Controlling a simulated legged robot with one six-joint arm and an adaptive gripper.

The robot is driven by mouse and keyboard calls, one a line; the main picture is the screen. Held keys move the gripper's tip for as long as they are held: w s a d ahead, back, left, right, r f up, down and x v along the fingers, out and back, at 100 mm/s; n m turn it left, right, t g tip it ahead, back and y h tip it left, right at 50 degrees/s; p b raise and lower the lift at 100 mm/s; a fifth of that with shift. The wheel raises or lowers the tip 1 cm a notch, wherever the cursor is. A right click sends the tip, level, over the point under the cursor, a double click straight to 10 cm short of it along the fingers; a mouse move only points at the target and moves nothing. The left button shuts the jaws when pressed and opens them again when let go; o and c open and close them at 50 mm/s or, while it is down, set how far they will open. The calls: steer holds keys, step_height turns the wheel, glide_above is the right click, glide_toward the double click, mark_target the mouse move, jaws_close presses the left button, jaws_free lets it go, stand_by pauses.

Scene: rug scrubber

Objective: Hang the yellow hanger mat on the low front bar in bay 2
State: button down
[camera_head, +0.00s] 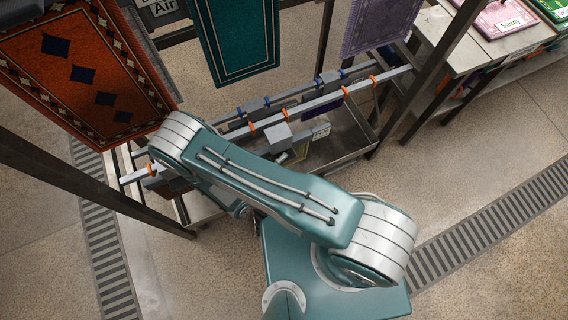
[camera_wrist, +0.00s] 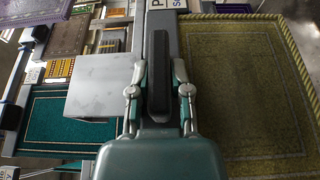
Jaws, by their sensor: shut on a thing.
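The yellow mat (camera_wrist: 250,75), with a darker patterned border, fills the right of the wrist view. In the head view only a small yellowish piece (camera_head: 301,150) shows past my arm, and I cannot tell if it is this mat. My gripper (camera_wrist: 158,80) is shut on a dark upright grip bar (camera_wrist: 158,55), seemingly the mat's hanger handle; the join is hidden. In the head view my arm hides the gripper. The low front bar (camera_head: 320,101), pale with orange clips, runs behind my arm. Bay numbers are not readable.
A second bar with blue clips (camera_head: 285,94) runs behind the front one, above a grey trough (camera_head: 345,135). An orange rug (camera_head: 85,75), a teal rug (camera_head: 237,40) and a purple rug (camera_head: 375,20) hang around. Dark posts (camera_head: 435,65) stand at both sides.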

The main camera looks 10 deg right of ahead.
steer(key=w+a+f, duration=0.2)
steer(key=w+f, duration=0.1)
steer(key=w, duration=0.4)
stand_by(1.0)
